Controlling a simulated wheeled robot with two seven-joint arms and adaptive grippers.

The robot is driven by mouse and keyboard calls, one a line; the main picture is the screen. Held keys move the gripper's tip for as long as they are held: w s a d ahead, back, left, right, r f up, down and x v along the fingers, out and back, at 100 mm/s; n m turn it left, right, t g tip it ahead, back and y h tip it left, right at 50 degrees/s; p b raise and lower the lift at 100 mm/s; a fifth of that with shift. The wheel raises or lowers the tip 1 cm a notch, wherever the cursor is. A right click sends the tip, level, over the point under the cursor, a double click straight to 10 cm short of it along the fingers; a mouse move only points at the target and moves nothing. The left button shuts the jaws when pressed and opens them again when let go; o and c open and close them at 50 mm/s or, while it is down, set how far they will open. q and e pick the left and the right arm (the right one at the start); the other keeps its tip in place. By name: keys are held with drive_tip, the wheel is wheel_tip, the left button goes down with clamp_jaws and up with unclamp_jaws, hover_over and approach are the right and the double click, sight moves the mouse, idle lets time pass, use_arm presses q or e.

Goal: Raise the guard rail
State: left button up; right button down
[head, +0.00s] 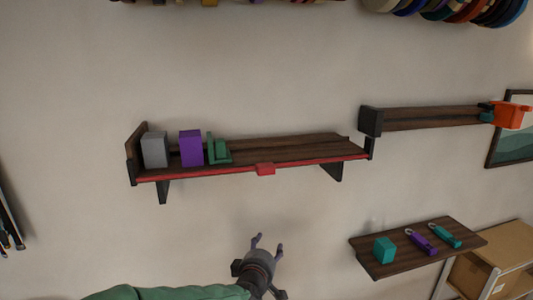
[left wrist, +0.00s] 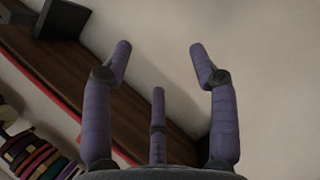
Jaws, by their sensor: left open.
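The guard rail (head: 210,175) is a thin red bar along the front edge of the dark wooden wall shelf (head: 285,147). My left gripper (head: 267,242) is below the shelf and the grip, open and empty, apart from the rail. In the left wrist view its purple fingers (left wrist: 160,50) are spread, with the shelf board (left wrist: 100,95) behind them and a red strip of rail (left wrist: 40,82) at left. My right gripper is not in view.
A grey block (head: 155,149), a purple block (head: 191,148) and a green item (head: 217,151) stand on the shelf. Another shelf (head: 430,117) is at right, with an orange object (head: 511,115). A lower shelf (head: 420,250) holds small items. The wall below the rail is clear.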

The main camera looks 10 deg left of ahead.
sight(265, 170)
use_arm(q)
drive_tip(key=s+r+n+t+p, duration=0.1)
drive_tip(key=s+r+n+t, duration=0.1)
drive_tip(key=r, duration=0.9)
drive_tip(key=s+r+n+t+p, duration=0.1)
drive_tip(key=s+r+n+p, duration=0.15)
drive_tip(key=r, duration=0.75)
drive_tip(key=shift+n+y, duration=0.25)
drive_tip(key=shift+y, duration=0.25)
drive_tip(key=w, duration=0.7)
drive_tip(key=w+a, duration=0.1)
drive_tip(key=w, duration=0.3)
drive_tip(key=shift+w+r, duration=0.15)
drive_tip(key=shift+w, duration=0.2)
clamp_jaws()
